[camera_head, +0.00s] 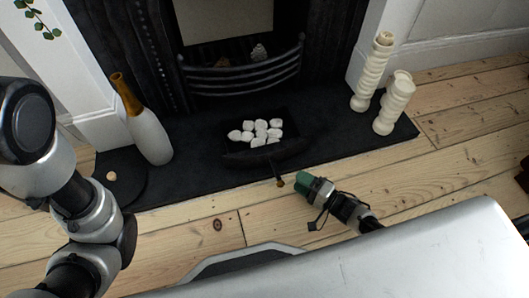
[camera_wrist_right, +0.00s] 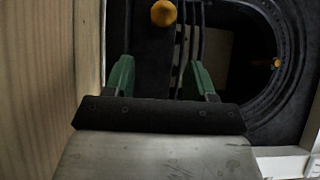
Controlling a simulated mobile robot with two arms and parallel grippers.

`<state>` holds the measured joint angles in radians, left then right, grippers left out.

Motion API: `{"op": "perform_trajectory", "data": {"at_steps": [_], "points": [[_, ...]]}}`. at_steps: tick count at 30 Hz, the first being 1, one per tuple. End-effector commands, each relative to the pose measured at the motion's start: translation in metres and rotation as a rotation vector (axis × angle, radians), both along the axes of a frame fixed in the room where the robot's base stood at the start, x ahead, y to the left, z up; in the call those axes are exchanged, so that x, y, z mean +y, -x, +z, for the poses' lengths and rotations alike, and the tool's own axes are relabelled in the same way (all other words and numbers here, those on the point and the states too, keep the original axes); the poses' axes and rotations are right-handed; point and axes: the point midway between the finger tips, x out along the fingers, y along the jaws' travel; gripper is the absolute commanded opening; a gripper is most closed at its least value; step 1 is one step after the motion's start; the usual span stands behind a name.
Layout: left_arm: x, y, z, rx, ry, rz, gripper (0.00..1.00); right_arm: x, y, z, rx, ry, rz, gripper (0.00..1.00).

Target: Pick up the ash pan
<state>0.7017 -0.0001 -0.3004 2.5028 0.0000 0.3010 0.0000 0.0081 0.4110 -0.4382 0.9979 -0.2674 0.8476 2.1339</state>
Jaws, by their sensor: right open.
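The ash pan (camera_head: 262,156) is a dark pan on the black hearth in front of the grate, with several white lumps (camera_head: 262,133) in or just behind it. A thin dark handle with a small brass-coloured knob (camera_head: 279,183) points from it toward me. My right gripper (camera_head: 303,181), with green fingers, is just right of the knob, close to the hearth's front edge. In the right wrist view, the open green fingers (camera_wrist_right: 160,78) have nothing between their tips. An orange-yellow knob (camera_wrist_right: 164,13) shows beyond them, apparently the handle's end. My left gripper is out of view.
A grey bottle with an amber neck (camera_head: 147,122) stands left on the hearth (camera_head: 203,170), near a dark round plate (camera_head: 128,183). Two cream candlesticks (camera_head: 373,73) (camera_head: 394,104) stand at right. The curved grate bars (camera_head: 243,79) rise behind the pan. Bare floorboards (camera_head: 440,165) lie in front.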

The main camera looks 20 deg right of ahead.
Motion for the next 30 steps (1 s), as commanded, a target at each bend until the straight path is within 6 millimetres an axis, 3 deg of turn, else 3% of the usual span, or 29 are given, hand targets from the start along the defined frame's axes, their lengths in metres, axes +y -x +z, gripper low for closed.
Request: {"op": "perform_trajectory", "data": {"at_steps": [6,11,21,30], "points": [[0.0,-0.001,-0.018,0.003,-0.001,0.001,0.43,0.022,-0.026,-0.002,-0.001,0.0,0.0,0.55],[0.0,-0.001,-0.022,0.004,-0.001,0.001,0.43,0.028,-0.034,-0.002,0.0,0.002,-0.002,0.55],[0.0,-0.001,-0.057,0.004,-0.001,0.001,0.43,0.055,-0.064,-0.005,-0.003,0.002,-0.001,0.55],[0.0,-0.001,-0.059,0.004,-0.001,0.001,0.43,0.061,-0.072,0.0,0.0,0.003,-0.002,0.55]]}}
